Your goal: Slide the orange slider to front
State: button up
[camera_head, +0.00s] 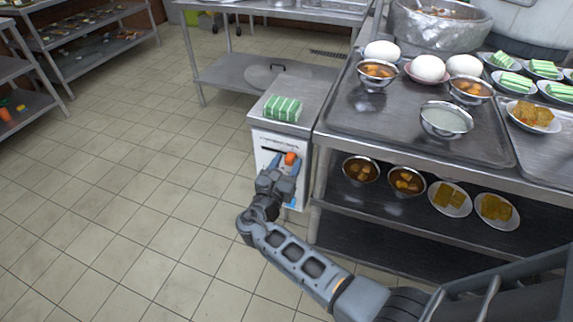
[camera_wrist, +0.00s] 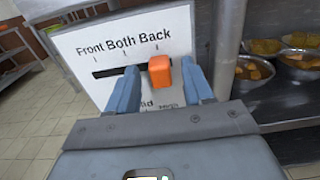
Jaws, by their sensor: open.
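The orange slider (camera_wrist: 160,72) sticks out of a dark horizontal slot in a white panel (camera_wrist: 85,50). The panel reads "Front Both Back" from left to right above the slot. The slider stands at the right end of the slot, under "Back". My gripper (camera_wrist: 163,88) is open in the wrist view, with one blue finger on each side of the slider. In the head view the slider (camera_head: 291,158) shows just beyond my gripper (camera_head: 283,168), on the front of a small metal cabinet (camera_head: 312,92).
Green-and-white striped packets (camera_head: 282,108) lie on the cabinet top. A metal table (camera_head: 340,120) with bowls and plates stands directly right of the cabinet, its leg and lower shelf close to my gripper. The tiled floor (camera_head: 130,170) to the left is clear.

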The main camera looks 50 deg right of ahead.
jog(key=shift+c, duration=0.3)
grip_shut()
dwell(0.3)
